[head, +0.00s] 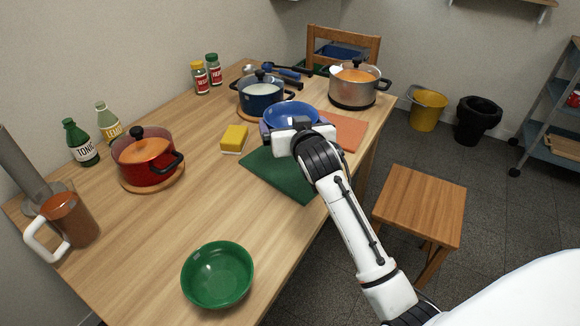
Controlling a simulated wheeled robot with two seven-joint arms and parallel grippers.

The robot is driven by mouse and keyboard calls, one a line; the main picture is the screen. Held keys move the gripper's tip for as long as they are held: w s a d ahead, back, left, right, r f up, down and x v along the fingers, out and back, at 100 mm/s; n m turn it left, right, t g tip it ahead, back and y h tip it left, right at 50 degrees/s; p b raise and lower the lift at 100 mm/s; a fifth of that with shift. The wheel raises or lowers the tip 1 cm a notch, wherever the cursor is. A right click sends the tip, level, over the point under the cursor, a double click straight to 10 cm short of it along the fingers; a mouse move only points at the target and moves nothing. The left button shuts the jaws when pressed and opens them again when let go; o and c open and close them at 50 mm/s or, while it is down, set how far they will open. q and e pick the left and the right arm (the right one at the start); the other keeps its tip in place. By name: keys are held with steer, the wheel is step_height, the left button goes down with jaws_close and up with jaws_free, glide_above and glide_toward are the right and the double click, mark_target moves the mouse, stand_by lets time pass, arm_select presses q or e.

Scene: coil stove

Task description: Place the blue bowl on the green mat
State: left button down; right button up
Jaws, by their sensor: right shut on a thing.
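The blue bowl (291,113) is near the middle of the table, upright, at the far edge of the green mat (270,170). My right gripper (287,130) is shut on the near side of the bowl; its fingertips are partly hidden by its own body. I cannot tell how high the bowl is above the table. The green mat lies flat on the near side of the gripper, and my right arm covers part of its right side. My left gripper is not in view.
An orange mat (345,130) lies right of the bowl. A blue pot (262,97) stands close behind it, and a grey pot (352,92) behind right. A yellow sponge (235,137), red pot (146,166) and green bowl (217,275) are left and nearer. The table's middle left is clear.

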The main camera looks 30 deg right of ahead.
steer(key=b, duration=0.1)
glide_above(290, 164)
step_height(290, 164, down, 6)
steer(key=shift+r, duration=0.25)
step_height(290, 164, down, 4)
steer(key=shift+f+b, duration=0.1)
steer(key=shift+b, duration=0.35)
steer(key=o, duration=0.8)
steer(key=shift+f, duration=0.1)
steer(key=p+v, duration=0.1)
steer(key=v, duration=0.6)
steer(key=shift+s+a+r, duration=0.2)
steer(key=shift+s, duration=0.1)
